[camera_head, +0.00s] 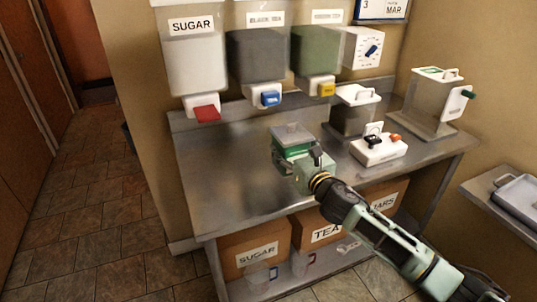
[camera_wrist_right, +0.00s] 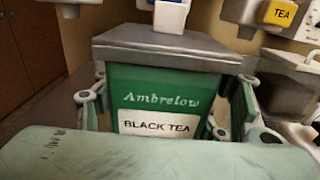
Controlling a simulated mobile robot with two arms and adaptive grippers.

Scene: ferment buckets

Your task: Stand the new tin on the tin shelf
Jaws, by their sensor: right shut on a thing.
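A green tin with a grey lid (camera_head: 292,132) is in my right gripper (camera_head: 300,160) above the metal counter, in front of the dispensers. In the wrist view the tin (camera_wrist_right: 155,85) is upright, its label facing the camera and reading "Ambrelow" and "BLACK TEA". The fingers of my right gripper (camera_wrist_right: 165,105) close on it from both sides. Whether its base touches the counter is hidden. My left gripper is not in view. I cannot tell which surface is the tin shelf.
The metal counter (camera_head: 222,185) is clear on its left. Dispensers with red (camera_head: 206,113), blue (camera_head: 267,98) and yellow (camera_head: 325,90) taps hang above. A switch box (camera_head: 378,150) and lidded container (camera_head: 352,112) stand right. Labelled boxes (camera_head: 255,250) sit below.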

